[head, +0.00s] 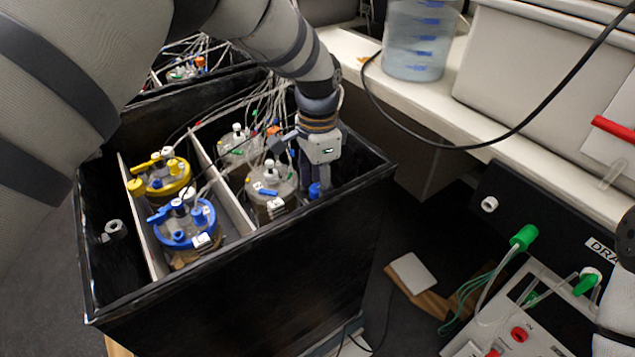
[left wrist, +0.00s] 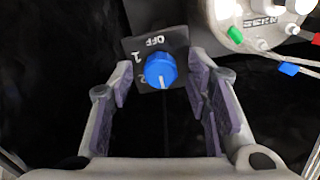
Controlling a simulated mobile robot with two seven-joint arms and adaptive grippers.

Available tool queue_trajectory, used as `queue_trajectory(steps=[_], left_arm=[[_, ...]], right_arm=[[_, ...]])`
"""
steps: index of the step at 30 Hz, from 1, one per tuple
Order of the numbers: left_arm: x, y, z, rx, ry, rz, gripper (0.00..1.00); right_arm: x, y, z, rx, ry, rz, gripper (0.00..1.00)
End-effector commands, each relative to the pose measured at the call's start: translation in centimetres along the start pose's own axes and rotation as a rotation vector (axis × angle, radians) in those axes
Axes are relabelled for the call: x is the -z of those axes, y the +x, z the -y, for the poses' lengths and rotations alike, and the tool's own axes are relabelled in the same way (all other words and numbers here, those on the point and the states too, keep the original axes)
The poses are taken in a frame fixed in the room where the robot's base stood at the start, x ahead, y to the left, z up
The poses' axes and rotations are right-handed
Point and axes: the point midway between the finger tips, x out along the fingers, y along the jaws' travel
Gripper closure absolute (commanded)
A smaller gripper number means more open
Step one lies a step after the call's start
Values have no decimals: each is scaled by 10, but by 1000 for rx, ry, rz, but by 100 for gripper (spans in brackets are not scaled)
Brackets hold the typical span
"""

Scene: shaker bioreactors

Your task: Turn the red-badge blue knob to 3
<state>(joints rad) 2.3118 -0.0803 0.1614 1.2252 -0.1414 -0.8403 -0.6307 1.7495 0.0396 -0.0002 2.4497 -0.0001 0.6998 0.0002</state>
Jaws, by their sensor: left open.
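The blue knob (left wrist: 160,70) sits on a dark plate (left wrist: 178,40) with white marks OFF, 1 and 2 along its top and left. Its white pointer line faces the bottom of the left wrist view; I cannot read a 3. No red badge can be made out beside it. The knob also shows in the head view (head: 315,190), inside the black box's right compartment. My left gripper (left wrist: 160,82) is open, with its padded fingers on either side of the knob; contact cannot be told. My right gripper is out of view.
The black box (head: 240,285) has light dividers and holds a yellow-ringed vessel (head: 170,180), a blue-ringed vessel (head: 185,225) and clear-lidded vessels (head: 270,182) close left of my gripper. Tubes run above them. A white bench (head: 460,100) stands behind right.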

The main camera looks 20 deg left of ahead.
Motion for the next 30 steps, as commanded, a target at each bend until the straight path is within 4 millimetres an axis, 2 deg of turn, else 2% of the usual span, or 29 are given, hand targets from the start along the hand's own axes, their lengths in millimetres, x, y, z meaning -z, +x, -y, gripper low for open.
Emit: queue_trajectory(steps=[4,12,15,19,30], left_arm=[[1,-26,1,4,0,-4,56],[0,-96,1,3,-1,-4,56],[0,-111,0,1,-1,-2,56],[0,-119,0,0,0,0,56],[0,-119,0,-1,0,0,56]], right_arm=[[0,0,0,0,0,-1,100],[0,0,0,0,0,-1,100],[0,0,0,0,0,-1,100],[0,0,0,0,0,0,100],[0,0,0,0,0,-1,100]])
